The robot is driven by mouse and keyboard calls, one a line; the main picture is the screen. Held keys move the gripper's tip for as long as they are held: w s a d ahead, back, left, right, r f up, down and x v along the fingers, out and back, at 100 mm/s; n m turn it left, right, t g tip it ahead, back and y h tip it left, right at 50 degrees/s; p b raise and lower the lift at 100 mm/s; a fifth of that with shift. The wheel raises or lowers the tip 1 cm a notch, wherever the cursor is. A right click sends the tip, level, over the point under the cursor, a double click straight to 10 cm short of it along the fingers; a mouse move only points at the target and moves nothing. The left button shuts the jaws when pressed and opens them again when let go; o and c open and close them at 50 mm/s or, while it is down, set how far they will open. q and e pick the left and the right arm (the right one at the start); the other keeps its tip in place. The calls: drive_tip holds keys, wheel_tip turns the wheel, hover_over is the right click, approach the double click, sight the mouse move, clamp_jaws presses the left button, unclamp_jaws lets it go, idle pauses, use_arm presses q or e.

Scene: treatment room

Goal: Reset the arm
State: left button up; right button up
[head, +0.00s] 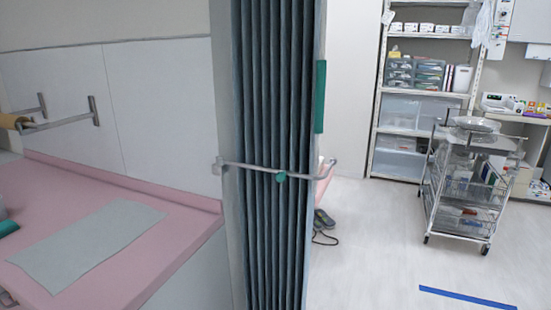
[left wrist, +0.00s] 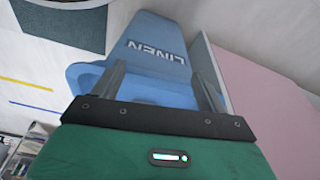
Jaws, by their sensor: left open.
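My left gripper (left wrist: 160,88) shows in the left wrist view with its two fingers spread apart and nothing visible between them. Beyond the fingers is a blue bin (left wrist: 100,80) marked LINEN, which the fingers overlap in the picture. I cannot tell whether they touch it. My right gripper is not in view.
A pink couch (head: 110,270) with a grey-green sheet (head: 88,243) is at the left. A folding curtain screen (head: 275,120) stands in the middle. A wire trolley (head: 465,190) and shelves (head: 420,90) stand at the right.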

use_arm(q)
drive_tip(key=s+a+f+p, duration=0.2)
drive_tip(key=s+f+p, duration=0.45)
drive_tip(key=f, duration=0.45)
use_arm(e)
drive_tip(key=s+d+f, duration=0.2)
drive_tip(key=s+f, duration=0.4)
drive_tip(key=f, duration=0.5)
use_arm(q)
drive_tip(key=s+a+f+p, duration=0.2)
drive_tip(key=s+p, duration=0.1)
drive_tip(key=s, duration=0.4)
drive_tip(key=s+a+f+g+p, duration=0.1)
drive_tip(key=s+f+p, duration=0.2)
drive_tip(key=s, duration=0.4)
drive_tip(key=shift+s+a+f+g+y+p, duration=0.2)
drive_tip(key=shift+a+g+y+p, duration=0.15)
drive_tip(key=shift+p, duration=0.1)
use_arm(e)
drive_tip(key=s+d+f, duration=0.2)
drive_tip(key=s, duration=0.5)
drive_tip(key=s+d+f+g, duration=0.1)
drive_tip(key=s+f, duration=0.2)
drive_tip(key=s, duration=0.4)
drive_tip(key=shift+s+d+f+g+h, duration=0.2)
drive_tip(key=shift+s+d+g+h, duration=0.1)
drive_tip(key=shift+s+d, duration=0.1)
